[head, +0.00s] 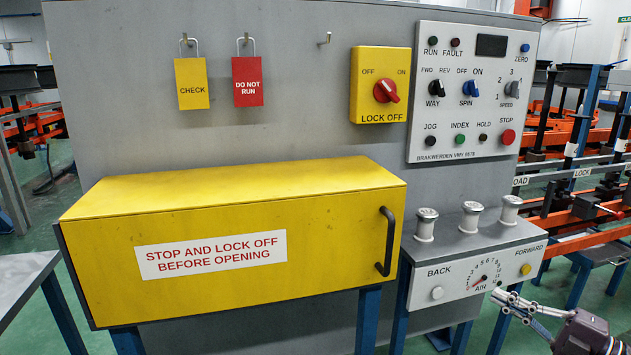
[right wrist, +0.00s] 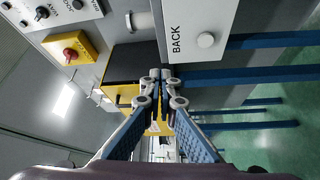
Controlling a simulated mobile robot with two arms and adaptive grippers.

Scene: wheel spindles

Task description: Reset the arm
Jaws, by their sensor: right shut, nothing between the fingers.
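My right gripper (head: 497,297) is at the lower right in the head view, just in front of the air panel (head: 462,284). Its fingertips are together and hold nothing; they also show closed in the right wrist view (right wrist: 161,76). In the head view it is below the yellow FORWARD button (head: 526,269) and right of the air dial (head: 484,274). The white BACK button (head: 437,293) is on the panel's left; it also shows in the right wrist view (right wrist: 206,40), right of the fingertips. I cannot tell whether the fingertips touch the panel. My left gripper is not in view.
A closed yellow guard box (head: 340,240) with a black handle (head: 386,241) juts out at left. Above are a lock-off switch (head: 386,90), hanging CHECK and DO NOT RUN tags (head: 247,82), and a control panel (head: 466,95). Several metal knobs (head: 471,217) stand on the ledge.

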